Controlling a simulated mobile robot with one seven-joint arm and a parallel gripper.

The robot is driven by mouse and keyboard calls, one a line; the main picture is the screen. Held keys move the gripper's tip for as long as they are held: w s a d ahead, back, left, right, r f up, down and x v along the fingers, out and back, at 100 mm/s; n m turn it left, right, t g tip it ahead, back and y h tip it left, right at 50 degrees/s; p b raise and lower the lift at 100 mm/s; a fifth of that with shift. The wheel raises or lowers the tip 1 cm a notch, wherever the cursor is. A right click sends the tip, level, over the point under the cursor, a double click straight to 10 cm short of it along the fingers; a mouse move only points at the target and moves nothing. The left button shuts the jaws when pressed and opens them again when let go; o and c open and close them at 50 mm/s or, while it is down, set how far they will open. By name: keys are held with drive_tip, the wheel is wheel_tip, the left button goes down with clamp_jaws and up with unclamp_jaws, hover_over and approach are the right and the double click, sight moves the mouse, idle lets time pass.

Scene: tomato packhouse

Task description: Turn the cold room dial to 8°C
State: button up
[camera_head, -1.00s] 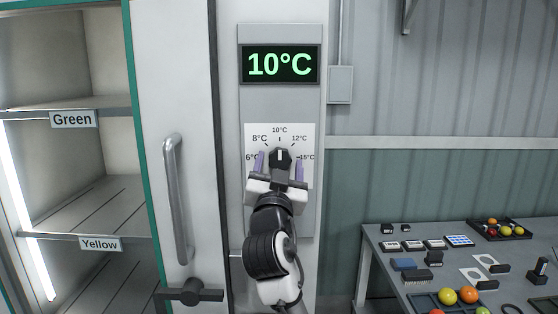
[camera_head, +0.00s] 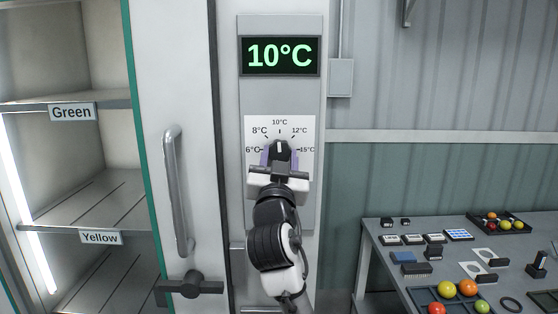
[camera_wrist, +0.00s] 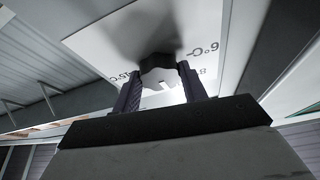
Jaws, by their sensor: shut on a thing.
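The black cold room dial (camera_head: 280,148) sits on a white scale plate (camera_head: 257,122) marked 6°C, 8°C, 10°C, 12°C and 15°C. Its white pointer line stands upright, toward the 10°C mark. The display (camera_head: 280,56) above reads 10°C in green. My gripper (camera_head: 280,156) is at the dial from below, with a purple finger on each side of it. In the wrist view, the two ribbed fingers close on the dial (camera_wrist: 158,68), and part of the scale lettering shows behind them. The gripper hides the lower part of the dial.
Left of the panel are a vertical door handle (camera_head: 178,190) and open shelves labelled Green (camera_head: 72,112) and Yellow (camera_head: 101,237). At the lower right, a grey table (camera_head: 385,262) holds tomatoes in trays and small devices. A small grey box (camera_head: 340,78) is on the wall.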

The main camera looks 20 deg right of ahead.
drive_tip(key=n+y, duration=0.1)
drive_tip(key=n, duration=0.1)
drive_tip(key=n+y+b, duration=0.1)
drive_tip(key=n, duration=0.1)
drive_tip(key=shift+d+f+t, duration=0.1)
drive_tip(key=shift+d+t, duration=0.1)
drive_tip(key=shift+t, duration=0.1)
drive_tip(key=n+y+b, duration=0.1)
drive_tip(key=n+y, duration=0.1)
drive_tip(key=n, duration=0.1)
drive_tip(key=n+y+b, duration=0.1)
drive_tip(key=n, duration=0.3)
drive_tip(key=shift+s+y, duration=0.1)
drive_tip(key=shift+y, duration=0.3)
drive_tip(key=shift+d+n, duration=0.1)
drive_tip(key=shift+n, duration=0.3)
drive_tip(key=o, duration=1)
drive_tip(key=shift+c, duration=0.2)
drive_tip(key=b+v, duration=0.5)
drive_tip(key=v, duration=0.8)
drive_tip(key=shift+s, duration=0.35)
